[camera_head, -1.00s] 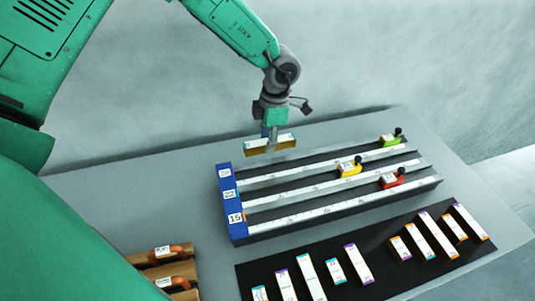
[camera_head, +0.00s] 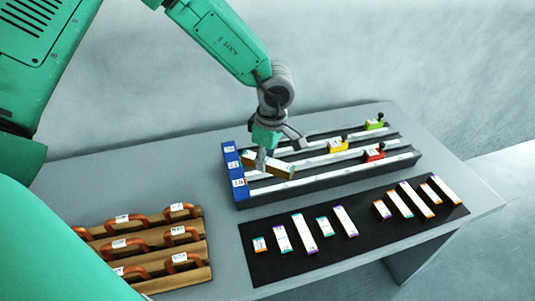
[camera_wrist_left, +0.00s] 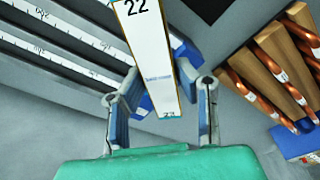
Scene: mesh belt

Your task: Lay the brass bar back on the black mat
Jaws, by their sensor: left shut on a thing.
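My left gripper (camera_head: 262,162) is shut on a brass bar (camera_head: 282,169) with a white top label. The bar is over the left part of the slotted gauge fixture, near its blue end block; the gap below cannot be judged. In the left wrist view the bar (camera_wrist_left: 154,55) lies between both fingers (camera_wrist_left: 160,108) and its label reads 22. The black mat (camera_head: 365,228) lies on the table in front of the fixture, with several white-labelled bars in a spaced row. My right gripper is not in view.
The fixture has a blue end block (camera_head: 233,170) and green (camera_head: 374,124), yellow (camera_head: 338,146) and red (camera_head: 374,155) sliders on its rails. A wooden rack (camera_head: 196,247) with copper-coloured pieces stands at front left. Bare grey table (camera_head: 222,225) separates rack and mat.

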